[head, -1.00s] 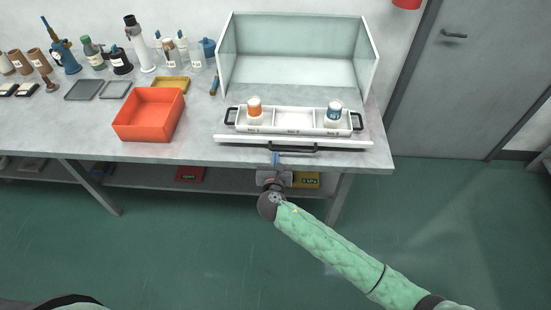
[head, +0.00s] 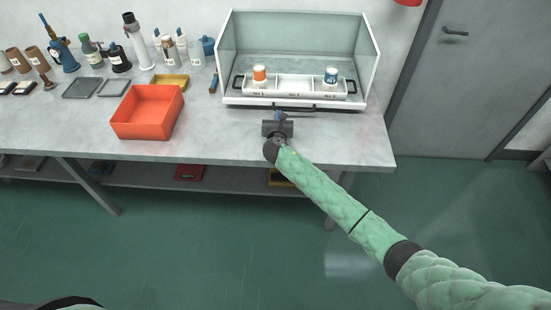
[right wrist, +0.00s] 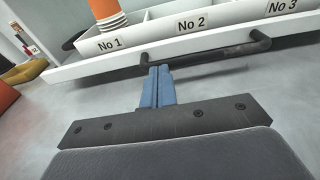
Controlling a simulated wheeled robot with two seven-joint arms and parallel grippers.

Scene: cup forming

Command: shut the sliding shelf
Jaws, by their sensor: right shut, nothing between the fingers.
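The sliding shelf (head: 235,101) is a white board under the open-fronted white cabinet (head: 300,48). It is mostly inside the cabinet, its front edge near the cabinet's front. Its dark bar handle (right wrist: 210,54) runs along the front. A white tray (head: 296,93) with compartments marked No 1, No 2 and No 3 rides on the shelf. An orange-and-white bottle (head: 260,76) stands in No 1 and a blue-and-white bottle (head: 331,76) in No 3. My right gripper (head: 278,114) is shut, its blue fingertips (right wrist: 157,72) at the handle; contact is unclear. My left gripper is not in view.
An orange bin (head: 147,112) stands left of the cabinet on the grey bench (head: 220,145). Several bottles and tools line the back left. The bench in front of the shelf is clear apart from my right arm. A grey door (head: 460,90) is at the right.

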